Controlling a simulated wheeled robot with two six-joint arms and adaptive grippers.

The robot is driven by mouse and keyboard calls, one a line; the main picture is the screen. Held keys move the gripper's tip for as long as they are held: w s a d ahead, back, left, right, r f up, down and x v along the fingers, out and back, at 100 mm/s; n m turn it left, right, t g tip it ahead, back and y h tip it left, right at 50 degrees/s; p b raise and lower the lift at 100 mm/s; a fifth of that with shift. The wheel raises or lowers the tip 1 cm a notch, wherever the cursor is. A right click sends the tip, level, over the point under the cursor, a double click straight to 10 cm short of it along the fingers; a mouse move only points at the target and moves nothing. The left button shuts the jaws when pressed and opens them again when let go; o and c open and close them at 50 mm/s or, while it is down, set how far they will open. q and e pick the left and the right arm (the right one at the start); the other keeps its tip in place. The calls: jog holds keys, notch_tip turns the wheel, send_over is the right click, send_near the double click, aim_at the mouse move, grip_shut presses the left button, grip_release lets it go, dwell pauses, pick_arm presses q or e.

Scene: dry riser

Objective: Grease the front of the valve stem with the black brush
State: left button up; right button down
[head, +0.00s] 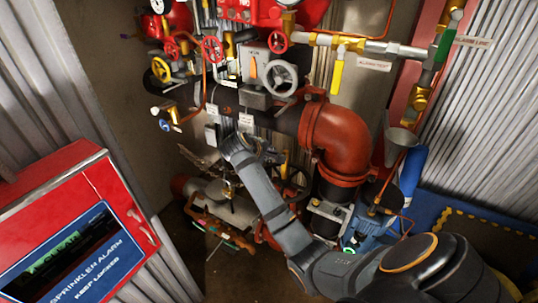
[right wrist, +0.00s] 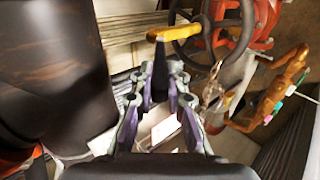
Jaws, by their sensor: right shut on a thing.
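My right gripper (right wrist: 159,72) shows best in the right wrist view. Its fingers are shut on the black brush (right wrist: 160,80), a dark, narrow, tapered piece that points up between them. A yellow valve stem (right wrist: 185,33) stands out through a dark handwheel (right wrist: 240,40). The brush's top end appears close below the stem's free end; I cannot tell whether they touch. In the head view the stem (head: 285,160) and handwheel (head: 294,180) are right of my right wrist, partly hidden by the arm. My gripper's fingers are not clear there. My left gripper is not in view.
A red elbow pipe (head: 338,138) stands right of the handwheel. Gauges and small valves crowd the wall above. A red sprinkler alarm box (head: 80,225) is at the left.

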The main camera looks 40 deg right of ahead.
jog(key=shift+a+f+b, duration=0.1)
jog(key=shift+f+b, duration=0.35)
jog(key=shift+f, duration=0.95)
jog(key=shift+s, duration=0.1)
jog(key=shift+f+b, duration=0.5)
jog(key=shift+f, duration=0.95)
jog(key=shift+f+b, duration=0.55)
jog(key=shift+f, duration=0.65)
